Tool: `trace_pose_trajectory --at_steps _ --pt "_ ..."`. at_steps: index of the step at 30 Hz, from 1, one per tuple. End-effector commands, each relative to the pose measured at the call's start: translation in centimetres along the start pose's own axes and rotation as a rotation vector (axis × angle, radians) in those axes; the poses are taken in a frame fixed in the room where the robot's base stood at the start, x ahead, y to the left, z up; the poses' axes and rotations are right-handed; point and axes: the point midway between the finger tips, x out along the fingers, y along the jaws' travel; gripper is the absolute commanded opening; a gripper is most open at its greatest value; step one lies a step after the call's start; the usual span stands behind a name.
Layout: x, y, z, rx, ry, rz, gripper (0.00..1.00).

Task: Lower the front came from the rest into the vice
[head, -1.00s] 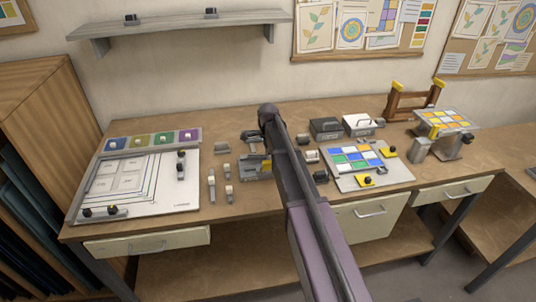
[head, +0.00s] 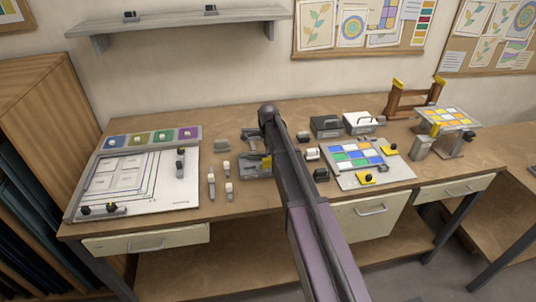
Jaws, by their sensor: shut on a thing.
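My arm reaches in from the bottom and ends over the middle of the bench. My gripper (head: 252,137) is a small dark shape at its end, partly hidden behind the arm. It is shut on the front came, which is too small and covered to make out. A grey block that looks like the vice (head: 254,171) stands on the bench just in front of the gripper, with a yellow part (head: 266,162) at its right. The arm hides its right side. I cannot tell the rest apart, nor whether the came touches the vice.
A white pattern board (head: 180,195) lies at the left, several small pieces (head: 211,187) between it and the vice. At the right are a board of coloured glass (head: 345,176), two boxes (head: 326,127) and a wooden rack (head: 413,99). A shelf (head: 180,22) hangs above.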

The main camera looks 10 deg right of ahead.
Motion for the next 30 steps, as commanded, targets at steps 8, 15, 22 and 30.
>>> trace_pose_trajectory --at_steps 8,15,22,30 --pt "0.49 0.00 -0.02 0.000 0.000 0.000 0.44" --pt "0.48 0.09 -0.04 0.000 0.000 0.002 0.64" --pt "0.49 0.10 -0.05 0.001 0.000 0.002 0.64" --pt "0.44 0.05 -0.06 0.001 0.000 0.001 0.64"
